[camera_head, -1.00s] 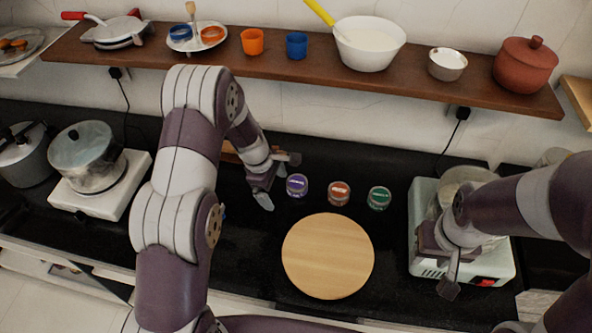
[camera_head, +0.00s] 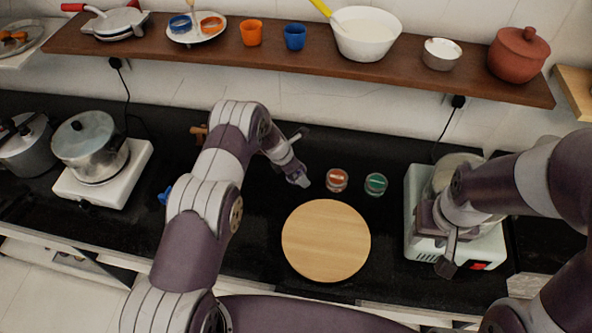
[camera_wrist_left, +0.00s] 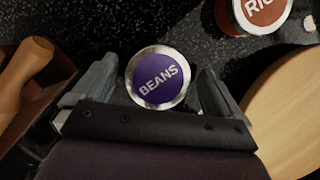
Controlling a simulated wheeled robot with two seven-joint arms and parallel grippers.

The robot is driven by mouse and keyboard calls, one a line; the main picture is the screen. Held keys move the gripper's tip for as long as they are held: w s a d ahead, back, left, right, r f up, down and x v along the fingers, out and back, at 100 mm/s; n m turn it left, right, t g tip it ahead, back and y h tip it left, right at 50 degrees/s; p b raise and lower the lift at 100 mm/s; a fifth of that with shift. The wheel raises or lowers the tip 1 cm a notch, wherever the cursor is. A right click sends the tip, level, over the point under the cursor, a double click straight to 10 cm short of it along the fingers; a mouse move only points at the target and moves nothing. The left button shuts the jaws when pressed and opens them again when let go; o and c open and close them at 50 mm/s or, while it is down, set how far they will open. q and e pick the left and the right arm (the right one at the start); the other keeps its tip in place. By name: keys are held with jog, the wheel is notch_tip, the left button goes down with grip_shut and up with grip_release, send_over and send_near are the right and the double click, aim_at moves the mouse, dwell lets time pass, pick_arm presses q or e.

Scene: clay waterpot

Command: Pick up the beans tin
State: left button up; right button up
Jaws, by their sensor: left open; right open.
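The beans tin (camera_wrist_left: 158,78), with a round purple lid lettered BEANS, stands between the two fingers of my open left gripper in the left wrist view. A small gap shows between the lid and each finger. In the head view my left gripper (camera_head: 299,162) is low over the counter, just left of the red-lidded tin, and the beans tin is hidden by it. My right gripper (camera_head: 446,242) is open and empty by the front of the pale green appliance.
The rice tin (camera_head: 336,180) and a green-lidded tin (camera_head: 376,184) stand to the right. A round wooden board (camera_head: 326,241) lies in front. The pale green appliance (camera_head: 426,222) is further right. A wooden tray with a roller (camera_wrist_left: 30,72) lies left of the gripper.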

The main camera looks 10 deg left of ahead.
pick_arm(q)
jog(key=shift+w+f, duration=0.2)
jog(key=shift+f, duration=0.25)
jog(key=shift+s+r, duration=0.1)
jog(key=c, duration=1.2)
jog(key=shift+c, duration=0.2)
